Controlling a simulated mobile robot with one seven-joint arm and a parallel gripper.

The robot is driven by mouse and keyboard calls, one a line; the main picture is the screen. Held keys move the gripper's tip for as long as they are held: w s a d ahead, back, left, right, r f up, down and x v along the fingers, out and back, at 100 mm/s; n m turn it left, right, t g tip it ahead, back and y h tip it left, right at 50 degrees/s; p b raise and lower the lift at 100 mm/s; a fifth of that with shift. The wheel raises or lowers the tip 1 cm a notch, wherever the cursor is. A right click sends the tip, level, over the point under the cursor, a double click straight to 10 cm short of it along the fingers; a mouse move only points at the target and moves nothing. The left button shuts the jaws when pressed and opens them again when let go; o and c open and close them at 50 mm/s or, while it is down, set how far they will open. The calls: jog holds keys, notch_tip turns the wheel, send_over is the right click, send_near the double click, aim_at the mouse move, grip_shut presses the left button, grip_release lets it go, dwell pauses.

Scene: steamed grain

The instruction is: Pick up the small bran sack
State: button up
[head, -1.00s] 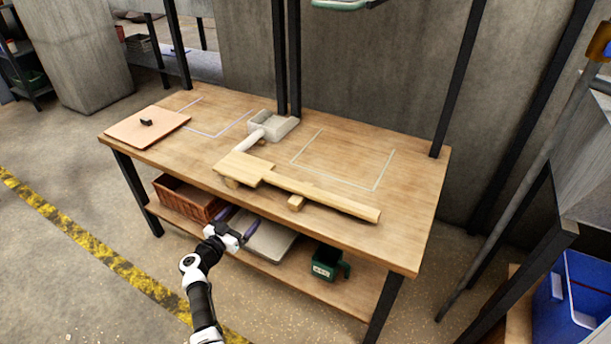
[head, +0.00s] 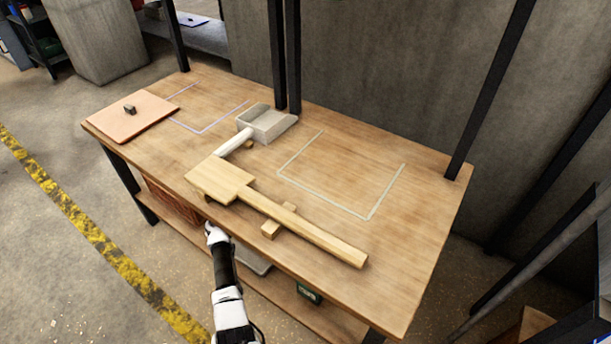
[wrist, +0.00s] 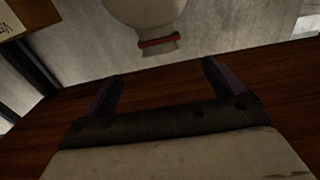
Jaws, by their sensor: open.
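A pale, rounded sack (wrist: 145,12) with a red tie around its neck shows at the top of the wrist view, cut off by the frame edge. Its neck points down in that picture, towards my gripper (wrist: 162,70). My gripper's two dark fingers are spread apart with nothing between them. The sack is beyond the fingertips and apart from them. In the head view my forearm reaches to the bench's front edge, and the gripper itself is hidden below the tabletop. I cannot make out the sack in the head view.
The wooden bench top (head: 330,150) overhangs the lower shelf (head: 330,318). A wooden paddle (head: 310,233), a scoop (head: 266,124) and a pinkish board (head: 132,116) lie on top. Below are a brown basket (head: 172,203), a pale item (head: 250,260) and a green container (head: 308,293).

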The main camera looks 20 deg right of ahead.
jog(key=b+x, duration=1.2)
jog(key=shift+s+d+f, duration=0.15)
jog(key=shift+s+f, duration=0.1)
jog(key=shift+f, duration=0.15)
jog(key=shift+w+d+b, duration=0.45)
jog(key=shift+d+b, duration=0.1)
jog(key=shift+b, duration=0.4)
jog(key=shift+w+d+r+b, duration=0.3)
jog(key=shift+d+b, duration=0.05)
jog(key=c, duration=2)
jog(key=shift+r, duration=0.35)
grip_shut()
